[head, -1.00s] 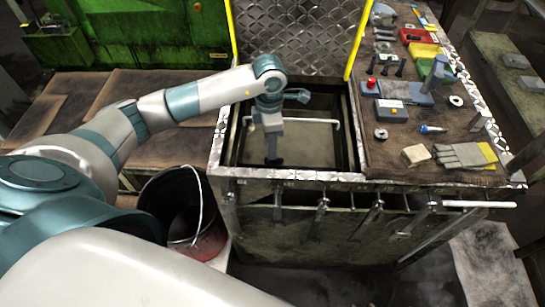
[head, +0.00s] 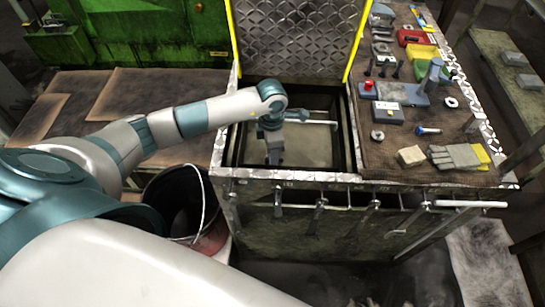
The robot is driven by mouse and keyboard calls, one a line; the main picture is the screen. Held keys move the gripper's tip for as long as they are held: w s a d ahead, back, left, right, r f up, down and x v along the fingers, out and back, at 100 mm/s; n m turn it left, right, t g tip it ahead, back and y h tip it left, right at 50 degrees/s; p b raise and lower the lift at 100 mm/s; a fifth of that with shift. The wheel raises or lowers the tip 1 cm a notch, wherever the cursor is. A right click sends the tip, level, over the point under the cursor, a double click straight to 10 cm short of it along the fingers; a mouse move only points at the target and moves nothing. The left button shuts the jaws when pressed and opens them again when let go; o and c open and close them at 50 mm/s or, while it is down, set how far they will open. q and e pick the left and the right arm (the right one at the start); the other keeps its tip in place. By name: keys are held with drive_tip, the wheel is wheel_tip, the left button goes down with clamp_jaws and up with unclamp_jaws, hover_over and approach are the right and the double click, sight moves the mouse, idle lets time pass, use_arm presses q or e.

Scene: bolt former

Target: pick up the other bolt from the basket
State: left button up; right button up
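The basket (head: 312,158) is a dark-rimmed open bin set into the workbench, with a pale, flat inside. My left gripper (head: 273,158) points down into the left part of the basket. Its fingers are small and dark here, and I cannot tell whether they are open or shut or hold anything. No bolt shows clearly in the basket; the area under and behind the gripper is hidden by it. My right gripper is not in view.
A raised diamond-plate lid (head: 300,40) stands behind. On the right benchtop are gloves (head: 455,156), a grey block with a red button (head: 367,85) and several tools. A black bucket (head: 185,205) stands front left.

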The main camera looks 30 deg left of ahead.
use_arm(q)
drive_tip(key=shift+f, duration=0.1)
idle(0.3)
clamp_jaws()
drive_tip(key=shift+r+b, duration=0.45)
drive_tip(key=shift+r, duration=0.15)
wheel_tip(320, 180, up, 9)
drive_tip(key=b, duration=0.3)
idle(0.3)
